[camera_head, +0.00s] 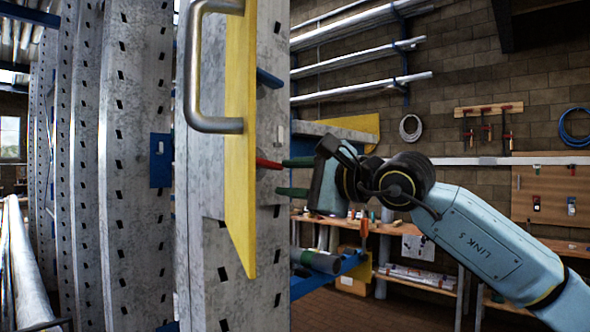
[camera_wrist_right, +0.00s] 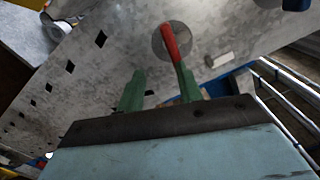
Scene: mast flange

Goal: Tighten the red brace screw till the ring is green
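The red brace screw's bar (camera_head: 268,163) sticks out beside the yellow plate at the galvanized post. In the right wrist view, the red bar (camera_wrist_right: 175,45) stands in front of a round grey disc (camera_wrist_right: 159,42) on the metal face; no green ring shows. My right gripper (camera_head: 290,177) points left at the post, its green fingers apart. In the wrist view, my right gripper (camera_wrist_right: 160,86) is open with nothing between its fingertips. The bar's near end lines up with one fingertip; I cannot tell whether they touch. My left gripper is out of view.
A yellow plate (camera_head: 240,130) with a grey handle (camera_head: 212,124) stands just left of the screw. Perforated metal posts (camera_head: 135,200) fill the left. A workbench (camera_head: 400,228) and pipe racks lie behind my right arm.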

